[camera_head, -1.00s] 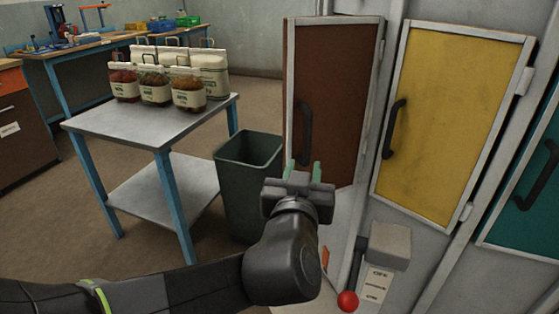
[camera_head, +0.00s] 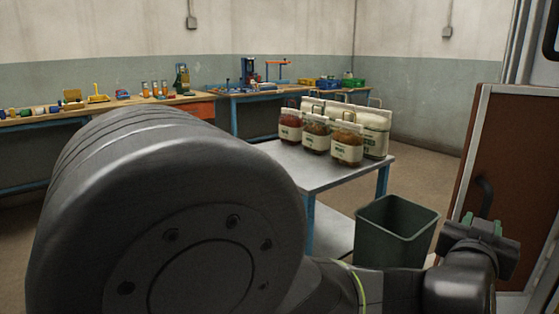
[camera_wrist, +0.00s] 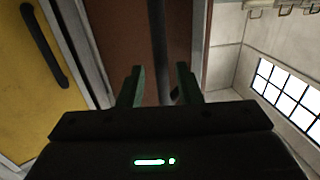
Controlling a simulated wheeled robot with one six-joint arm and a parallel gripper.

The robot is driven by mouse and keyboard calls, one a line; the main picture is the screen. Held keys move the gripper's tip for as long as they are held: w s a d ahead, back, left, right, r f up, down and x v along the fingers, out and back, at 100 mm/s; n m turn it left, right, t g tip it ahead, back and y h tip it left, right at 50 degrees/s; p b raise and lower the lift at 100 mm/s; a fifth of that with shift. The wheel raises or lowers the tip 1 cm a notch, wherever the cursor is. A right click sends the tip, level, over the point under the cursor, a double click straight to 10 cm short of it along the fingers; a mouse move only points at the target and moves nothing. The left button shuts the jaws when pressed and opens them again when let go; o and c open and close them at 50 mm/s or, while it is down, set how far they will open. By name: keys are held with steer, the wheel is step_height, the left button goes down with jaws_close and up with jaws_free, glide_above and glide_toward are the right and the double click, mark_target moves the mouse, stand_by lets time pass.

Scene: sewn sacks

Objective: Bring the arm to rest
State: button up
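My gripper (camera_head: 485,223) is at the lower right of the head view, in front of the brown door (camera_head: 515,150) and close below its dark handle (camera_head: 486,196). In the wrist view my gripper (camera_wrist: 160,78) has its two green fingers apart, with nothing clamped between them. The dark handle (camera_wrist: 157,45) shows in line with the gap between the fingers. I cannot tell how far it is from the fingertips. My arm reaches across the bottom of the head view, and a large rounded joint of it fills the lower left.
A green bin (camera_head: 393,232) stands just left of my gripper. A grey table (camera_head: 300,165) holds several filled sacks (camera_head: 347,143). Workbenches (camera_head: 190,98) line the back wall. A yellow door (camera_wrist: 28,85) shows at the left of the wrist view.

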steer(key=shift+x, duration=1.65)
